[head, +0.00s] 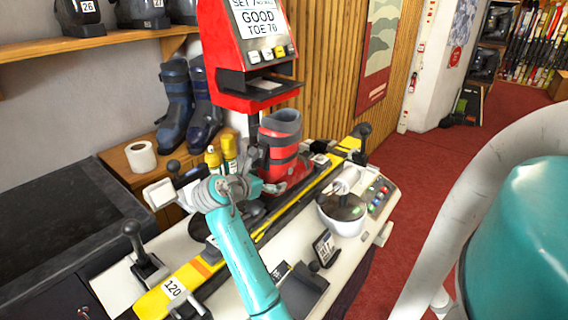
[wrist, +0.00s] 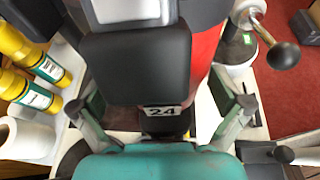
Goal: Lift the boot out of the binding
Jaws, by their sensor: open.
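The red and dark grey boot (head: 282,150) stands upright in the binding on the yellow ski (head: 205,268) on the bench. Its rear, dark with a 24 label (wrist: 163,111), fills the middle of the wrist view. My gripper (head: 234,188) is behind the boot at its heel side in the head view. In the wrist view my gripper (wrist: 160,108) is open, with one finger left and one right of the labelled dark part; I cannot tell whether they touch it. The binding is mostly hidden by my arm and the boot.
A red testing machine (head: 243,50) rises close behind the boot. Yellow bottles (head: 229,153) and a white roll (head: 141,156) stand to the left. A white bowl (head: 342,214) and a small display (head: 325,247) are on the right. Black-knobbed levers (head: 133,236) stand along the bench.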

